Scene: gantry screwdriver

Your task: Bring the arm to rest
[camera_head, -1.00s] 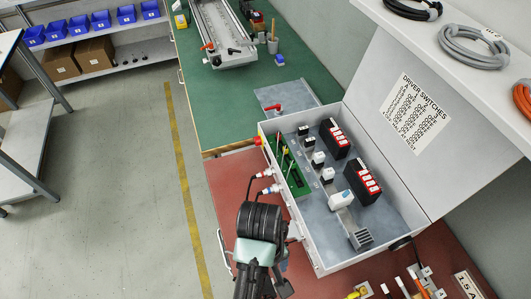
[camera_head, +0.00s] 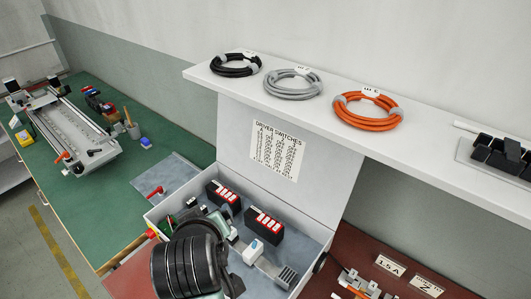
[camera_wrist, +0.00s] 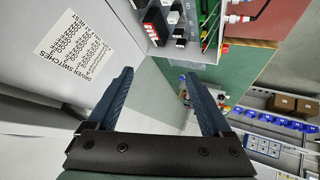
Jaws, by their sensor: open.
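My gripper (camera_wrist: 163,98) shows in the wrist view with its two blue fingers apart and nothing between them. In the head view my dark arm rises at the bottom, in front of the open control box (camera_head: 320,222), and hides part of its left side. The gripper's fingers cannot be made out in the head view. The box holds two black driver blocks with red and white switches (camera_head: 223,194). Its raised lid carries a DRIVER SWITCHES label (camera_head: 276,150), which also shows at the left of the wrist view (camera_wrist: 72,47).
A shelf (camera_head: 420,140) above the box holds black (camera_head: 234,66), grey (camera_head: 292,84) and orange (camera_head: 367,112) cable coils. A linear stage (camera_head: 75,130) stands on the green bench (camera_head: 100,205) at left. A red bench top (camera_head: 385,260) lies at lower right.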

